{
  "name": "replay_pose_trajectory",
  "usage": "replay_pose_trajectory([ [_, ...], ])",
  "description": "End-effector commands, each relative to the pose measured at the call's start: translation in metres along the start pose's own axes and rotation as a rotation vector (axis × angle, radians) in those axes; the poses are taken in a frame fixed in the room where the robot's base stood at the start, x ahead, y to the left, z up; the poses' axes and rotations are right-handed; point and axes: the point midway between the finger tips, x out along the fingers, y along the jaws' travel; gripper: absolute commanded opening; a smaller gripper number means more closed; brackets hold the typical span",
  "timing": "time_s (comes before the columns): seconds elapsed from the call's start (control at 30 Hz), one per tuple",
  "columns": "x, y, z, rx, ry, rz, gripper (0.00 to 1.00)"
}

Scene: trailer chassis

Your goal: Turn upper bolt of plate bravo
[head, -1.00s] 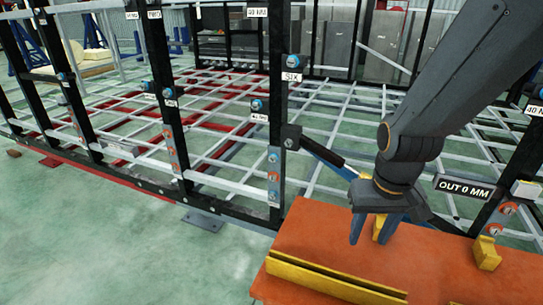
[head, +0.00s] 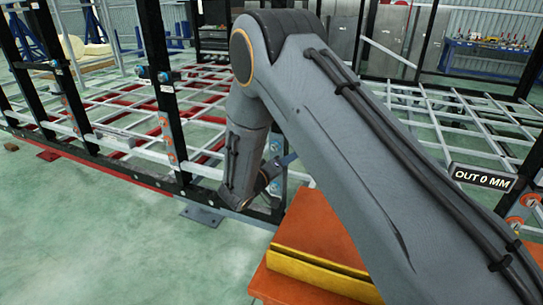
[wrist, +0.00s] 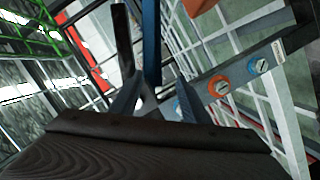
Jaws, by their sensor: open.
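A grey plate on a dark post shows at the right of the wrist view, tilted in the picture. A small white label (wrist: 278,50) beside the blue-ringed bolt is too small to read, so I cannot tell if this is plate bravo. In the head view my arm largely hides the gripper and this post.
An orange bench (head: 318,222) with a yellow rail (head: 318,272) stands in front of the chassis. An "OUT 0 MM" sign (head: 482,178) and orange-ringed bolts (head: 528,201) are at the right. Another post (head: 165,75) with bolts stands to the left. Green floor is clear at the lower left.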

Motion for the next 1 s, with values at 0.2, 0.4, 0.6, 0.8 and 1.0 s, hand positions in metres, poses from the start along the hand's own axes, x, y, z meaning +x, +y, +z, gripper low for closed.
replay_pose_trajectory([
  [0.2,-0.025,-0.059,-0.048,0.119,0.24,-0.033,0.42],
  [0.4,-0.014,-0.063,-0.059,0.139,0.269,-0.038,0.42],
  [0.6,0.017,-0.063,-0.067,0.137,0.266,-0.037,0.42],
  [0.8,0.039,-0.064,-0.072,0.137,0.266,-0.038,0.42],
  [1.0,0.046,-0.065,-0.074,0.134,0.266,-0.04,0.42],
])
